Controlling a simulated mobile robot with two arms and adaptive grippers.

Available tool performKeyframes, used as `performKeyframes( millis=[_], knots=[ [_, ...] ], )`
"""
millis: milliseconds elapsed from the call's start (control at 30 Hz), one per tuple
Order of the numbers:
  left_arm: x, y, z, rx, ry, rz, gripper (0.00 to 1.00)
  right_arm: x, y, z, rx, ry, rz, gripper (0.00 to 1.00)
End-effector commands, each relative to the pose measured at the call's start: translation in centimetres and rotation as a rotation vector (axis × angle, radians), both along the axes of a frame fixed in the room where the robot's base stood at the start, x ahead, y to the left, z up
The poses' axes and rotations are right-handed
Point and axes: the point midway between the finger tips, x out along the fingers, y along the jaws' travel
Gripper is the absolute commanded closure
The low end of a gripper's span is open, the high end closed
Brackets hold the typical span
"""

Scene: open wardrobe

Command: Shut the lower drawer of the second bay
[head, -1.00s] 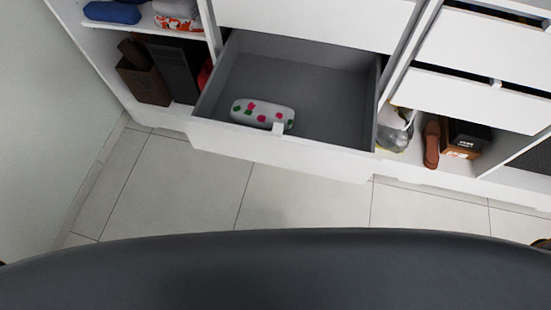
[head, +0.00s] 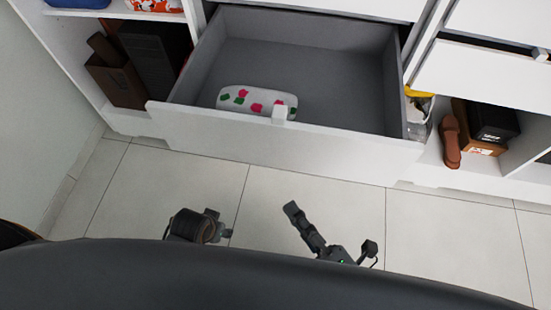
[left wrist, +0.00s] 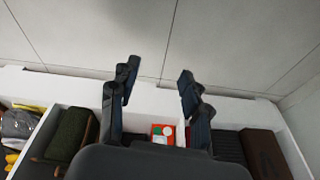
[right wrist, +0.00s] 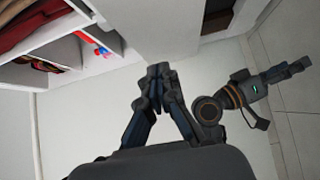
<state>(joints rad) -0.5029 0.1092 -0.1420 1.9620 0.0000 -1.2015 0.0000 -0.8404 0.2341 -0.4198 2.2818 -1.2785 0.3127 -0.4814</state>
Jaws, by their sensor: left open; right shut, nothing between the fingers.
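My left gripper (left wrist: 158,73) is open and empty in the left wrist view. It is partly hidden in the head view (head: 215,224).
Bays on both sides hold boxes; a brown shoe (head: 450,142) stands in the right one. Another closed drawer front (head: 495,75) is at the upper right. Tiled floor (head: 260,200) in front of the drawer is clear apart from my grippers.

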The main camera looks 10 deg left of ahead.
Motion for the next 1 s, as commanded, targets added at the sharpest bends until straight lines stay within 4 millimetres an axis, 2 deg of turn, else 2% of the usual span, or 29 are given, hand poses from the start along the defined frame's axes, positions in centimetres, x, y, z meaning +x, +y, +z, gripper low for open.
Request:
performKeyframes(
  millis=[367, 667, 800, 1000],
  knots=[
    [-1.8, 0.2, -6.0, 0.004, 0.039, -0.006, 0.53, 3.6, 3.2, 0.4, 0.001, 0.000, -0.002, 1.00],
    [-4.8, 0.5, -10.8, 0.007, 0.068, -0.013, 0.53, 7.1, 6.5, 0.4, 0.004, 0.002, -0.003, 1.00],
    [-6.0, 0.7, -12.2, 0.007, 0.077, -0.015, 0.53, 9.3, 6.4, 0.2, 0.002, 0.002, -0.003, 1.00],
    [-6.6, 0.8, -13.0, 0.007, 0.079, -0.016, 0.53, 10.8, 6.3, 0.0, 0.002, 0.003, -0.002, 1.00]
  ],
)
